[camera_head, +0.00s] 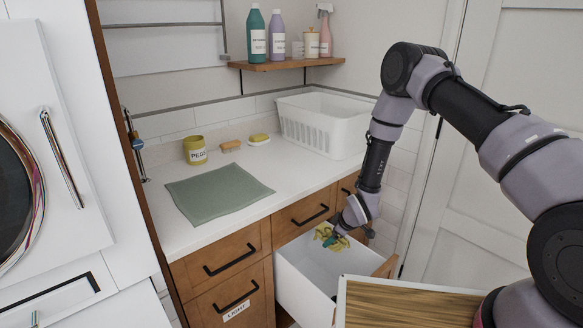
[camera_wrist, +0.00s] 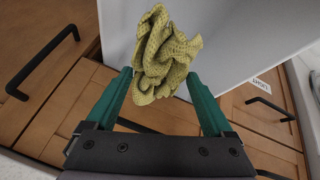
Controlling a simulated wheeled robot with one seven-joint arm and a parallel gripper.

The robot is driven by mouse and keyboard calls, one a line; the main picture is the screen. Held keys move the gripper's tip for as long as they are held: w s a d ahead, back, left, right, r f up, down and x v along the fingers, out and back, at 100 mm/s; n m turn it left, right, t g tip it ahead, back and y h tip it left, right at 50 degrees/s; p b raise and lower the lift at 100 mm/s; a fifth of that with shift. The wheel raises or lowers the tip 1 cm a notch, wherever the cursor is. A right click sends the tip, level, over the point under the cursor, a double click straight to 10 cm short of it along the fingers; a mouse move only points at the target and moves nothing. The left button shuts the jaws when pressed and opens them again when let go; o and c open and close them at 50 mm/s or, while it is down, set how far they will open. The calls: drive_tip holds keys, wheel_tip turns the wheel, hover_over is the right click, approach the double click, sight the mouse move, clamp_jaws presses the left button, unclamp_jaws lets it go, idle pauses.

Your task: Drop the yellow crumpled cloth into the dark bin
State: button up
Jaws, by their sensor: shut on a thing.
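The yellow crumpled cloth (camera_head: 324,231) is held in my gripper (camera_head: 333,239), near the back of a pulled-out white bin (camera_head: 300,272) below the counter. In the wrist view, the cloth (camera_wrist: 165,52) is pinched between the two green fingers of my gripper (camera_wrist: 159,74) and bulges beyond their tips. The bin's white wall (camera_wrist: 225,35) shows behind the cloth. I see no label that names this bin as the dark one. A small dark patch shows low inside it, too unclear to name.
A wooden front labelled LIGHT (camera_head: 236,311) is left of the bin. On the counter are a green cloth (camera_head: 218,192), a yellow PEGS pot (camera_head: 195,150), a brush (camera_head: 230,146) and a white basket (camera_head: 325,125).

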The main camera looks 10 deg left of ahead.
drive_tip(key=shift+f, duration=1.55)
drive_tip(key=o, duration=1.1)
drive_tip(key=shift+c, duration=0.2)
drive_tip(key=v, duration=1)
drive_tip(key=shift+s+d+r, duration=0.2)
drive_tip(key=shift+d+r, duration=0.05)
drive_tip(key=shift+r, duration=0.05)
